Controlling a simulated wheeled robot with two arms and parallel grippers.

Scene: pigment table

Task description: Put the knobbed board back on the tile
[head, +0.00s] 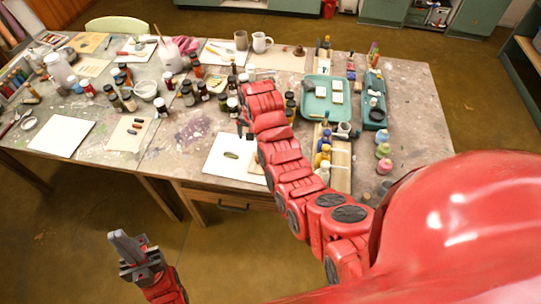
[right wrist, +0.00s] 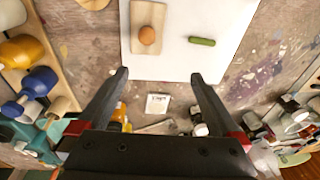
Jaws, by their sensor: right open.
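A small tan wooden board with a round orange-brown knob (right wrist: 148,35) shows at the top of the right wrist view. It lies over the left part of a white tile or sheet (right wrist: 188,62), whose far edge is cut off. A green oblong piece (right wrist: 202,41) lies on the white surface beside the board. The white surface also shows in the head view (head: 226,168), with the board mostly hidden by my right arm. My right gripper (right wrist: 160,76) is open and empty, its fingers apart, short of the board. My left gripper (head: 126,246) is off the table's front; its finger gap is unclear.
Bottles and jars crowd the table middle; one dark bottle (head: 190,97) stands there. A teal tray (head: 315,101) and a wooden rack of coloured bottles (head: 340,172) stand to the right of my right arm. A small labelled white card (right wrist: 158,103) shows between my right fingers.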

